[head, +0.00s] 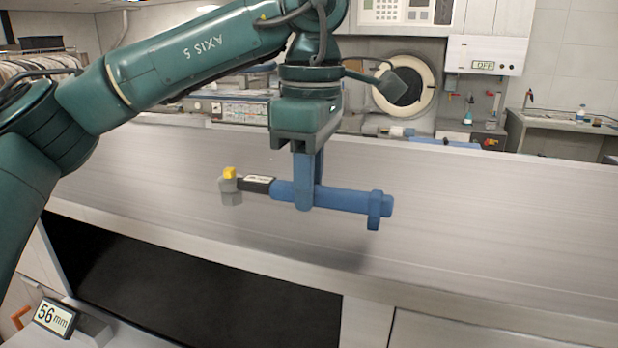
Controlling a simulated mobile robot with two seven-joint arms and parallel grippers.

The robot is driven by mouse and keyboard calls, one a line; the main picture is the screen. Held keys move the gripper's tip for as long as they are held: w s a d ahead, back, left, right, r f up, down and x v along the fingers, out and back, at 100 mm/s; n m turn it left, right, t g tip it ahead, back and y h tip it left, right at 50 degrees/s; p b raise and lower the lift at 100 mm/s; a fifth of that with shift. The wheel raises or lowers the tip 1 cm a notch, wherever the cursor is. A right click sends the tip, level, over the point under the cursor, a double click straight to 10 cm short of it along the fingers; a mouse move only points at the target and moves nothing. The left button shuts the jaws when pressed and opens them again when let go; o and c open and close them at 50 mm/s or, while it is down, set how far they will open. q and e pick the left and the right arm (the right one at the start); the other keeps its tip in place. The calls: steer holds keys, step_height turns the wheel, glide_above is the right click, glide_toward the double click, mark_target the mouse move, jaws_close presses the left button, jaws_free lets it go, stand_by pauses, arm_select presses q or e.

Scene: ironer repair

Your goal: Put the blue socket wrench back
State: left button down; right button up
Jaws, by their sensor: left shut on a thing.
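The blue socket wrench (345,200) hangs level above the pale flat surface (480,220), its length running left to right. It has a blue handle, a black labelled section, and a grey socket head with a yellow top at its left end. A blue collar shows near its right end. My left gripper (307,190) comes down from above and is shut on the handle near its middle. The wrench appears clear of the surface. My right gripper is out of view. No empty holder that clearly matches the wrench shows.
A dark opening (200,285) lies below the surface's front edge. A small display reading "56 mm" (54,317) stands at lower left. Behind the surface are a round machine door (405,88), another blue tool-like object (445,143) and a side bench (560,121). The pale surface is mostly bare.

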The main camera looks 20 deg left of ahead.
arm_select(q)
steer(key=shift+f+b, duration=0.4)
steer(key=shift+f, duration=0.2)
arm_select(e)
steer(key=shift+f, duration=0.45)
arm_select(q)
steer(key=c, duration=0.7)
jaws_free()
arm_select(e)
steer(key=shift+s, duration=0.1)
arm_select(q)
steer(key=shift+r, duration=0.75)
steer(key=shift+r+p, duration=0.4)
steer(key=shift+r, duration=1.85)
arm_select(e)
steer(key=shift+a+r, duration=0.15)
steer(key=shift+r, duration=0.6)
